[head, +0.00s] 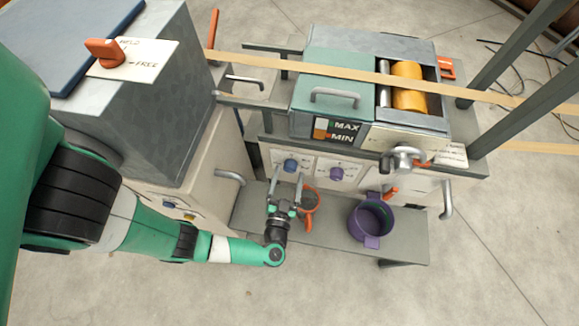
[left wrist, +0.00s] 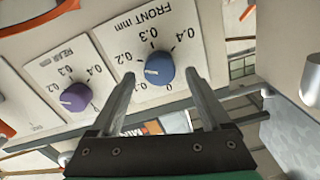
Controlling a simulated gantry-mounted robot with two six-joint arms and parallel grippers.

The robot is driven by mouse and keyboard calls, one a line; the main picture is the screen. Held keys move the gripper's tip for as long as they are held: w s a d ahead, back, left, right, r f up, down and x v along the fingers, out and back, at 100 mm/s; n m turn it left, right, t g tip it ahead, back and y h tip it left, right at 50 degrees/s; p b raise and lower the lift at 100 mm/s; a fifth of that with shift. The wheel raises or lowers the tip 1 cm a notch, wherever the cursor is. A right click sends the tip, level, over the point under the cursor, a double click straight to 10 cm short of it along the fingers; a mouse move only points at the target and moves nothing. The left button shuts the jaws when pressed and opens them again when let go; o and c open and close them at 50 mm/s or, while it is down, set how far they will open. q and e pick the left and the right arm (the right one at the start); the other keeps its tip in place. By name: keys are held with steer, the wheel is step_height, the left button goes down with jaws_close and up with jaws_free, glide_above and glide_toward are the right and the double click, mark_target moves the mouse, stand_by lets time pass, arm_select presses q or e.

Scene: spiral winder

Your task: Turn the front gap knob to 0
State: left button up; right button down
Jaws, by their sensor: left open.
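The blue front gap knob (head: 291,165) is on the machine's front panel. In the left wrist view the knob (left wrist: 160,68) sits on a white dial plate (left wrist: 186,22) marked "FRONT mm", with numbers from 0 to 0.4. A pale mark shows on the knob's face, but I cannot read its setting surely. My left gripper (head: 286,182) is open and points at this knob. In the left wrist view its fingertips (left wrist: 160,75) lie on either side of the knob, with visible gaps. I cannot tell whether they reach its depth. My right gripper is not in view.
The purple rear knob (head: 336,174) is right of the blue one in the head view. A grey cabinet (head: 150,110) stands at left.

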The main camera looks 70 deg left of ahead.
arm_select(q)
steer(key=shift+x, duration=1.1)
jaws_close()
